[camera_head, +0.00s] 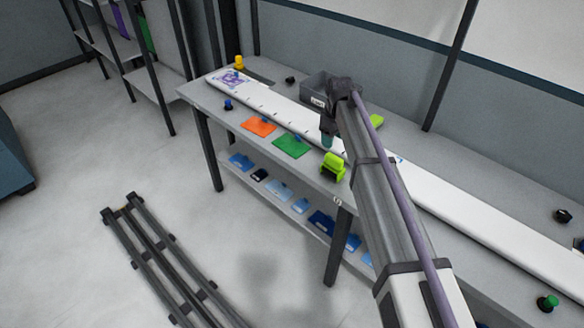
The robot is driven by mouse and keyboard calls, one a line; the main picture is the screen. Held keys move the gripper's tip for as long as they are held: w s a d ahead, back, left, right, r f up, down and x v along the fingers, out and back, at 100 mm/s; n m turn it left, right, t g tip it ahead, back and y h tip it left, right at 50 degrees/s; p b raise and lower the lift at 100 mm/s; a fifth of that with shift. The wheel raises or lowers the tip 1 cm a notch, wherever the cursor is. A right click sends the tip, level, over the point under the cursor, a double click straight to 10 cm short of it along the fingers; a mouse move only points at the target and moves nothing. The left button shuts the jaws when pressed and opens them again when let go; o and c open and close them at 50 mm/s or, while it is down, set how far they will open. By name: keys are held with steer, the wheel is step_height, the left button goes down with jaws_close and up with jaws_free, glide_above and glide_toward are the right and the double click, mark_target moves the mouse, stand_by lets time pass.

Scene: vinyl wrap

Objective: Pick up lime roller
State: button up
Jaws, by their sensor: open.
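A lime object (333,166), which looks like the lime roller, sits at the front edge of the workbench (262,109), near the middle. It is chunky with a darker part at its lower front. My gripper (327,138) hangs over the bench, a little above and behind it in the picture, pointing down. It is open, and its fingers look apart from the lime object. A teal-green patch shows at the fingertips; I cannot tell what it is. Another lime piece (376,121) lies behind my arm, partly hidden.
A long white strip (470,217) runs along the bench. An orange sheet (258,127) and a green sheet (291,146) lie left of the gripper. A grey bin (316,89) stands behind. A yellow knob (239,62), a blue knob (228,104) and a green knob (548,302) stand apart.

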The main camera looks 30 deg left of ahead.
mark_target(335, 157)
steer(key=shift+w+d, duration=0.15)
steer(key=shift+d, duration=0.2)
steer(key=shift+w+d+f, duration=0.1)
steer(key=shift+d+f, duration=0.05)
step_height(335, 157, down, 11)
steer(key=b, duration=1.1)
steer(key=shift+d+r, duration=0.1)
steer(key=shift+r, duration=0.15)
steer(key=c, duration=0.7)
steer(key=shift+c, duration=0.2)
step_height(335, 157, up, 10)
steer(key=p, duration=1)
steer(key=shift+r+p, duration=0.2)
steer(key=shift+p, duration=0.1)
steer(key=shift+f, duration=0.2)
